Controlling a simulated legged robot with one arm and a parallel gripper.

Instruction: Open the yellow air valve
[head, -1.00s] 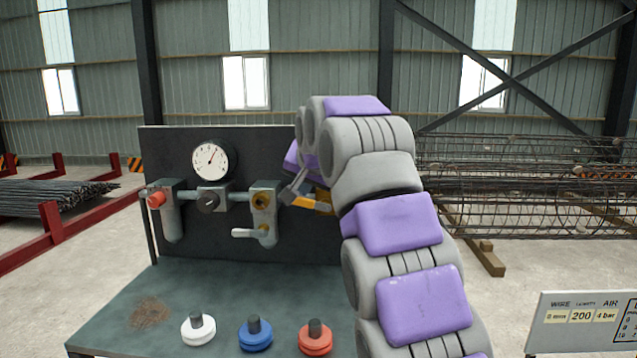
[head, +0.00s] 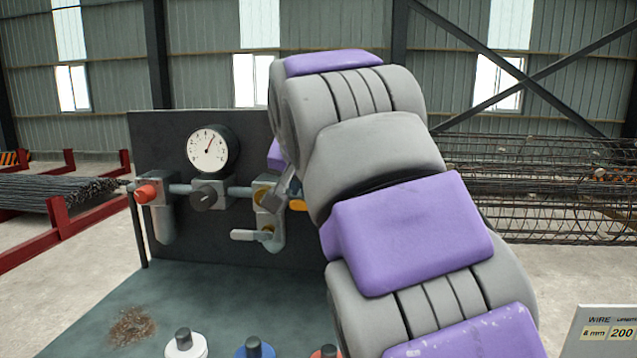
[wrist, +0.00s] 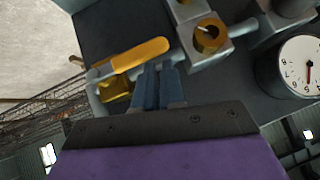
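The yellow air valve has a yellow lever handle (wrist: 135,55) and a brassy body (wrist: 116,90) on the pipe in the wrist view. The lever lies roughly along the pipe. In the head view only a bit of yellow (head: 298,205) shows beside my arm. My gripper (wrist: 158,70) has its two blue-grey fingers close together, with nothing seen between them. Its fingertips are just beside the lever's free end; whether they touch it I cannot tell. In the head view my gripper (head: 284,190) is in front of the panel, partly hidden by my arm.
White (head: 185,345), blue (head: 255,348) and red (head: 325,352) pieces stand on the bench (head: 230,300).

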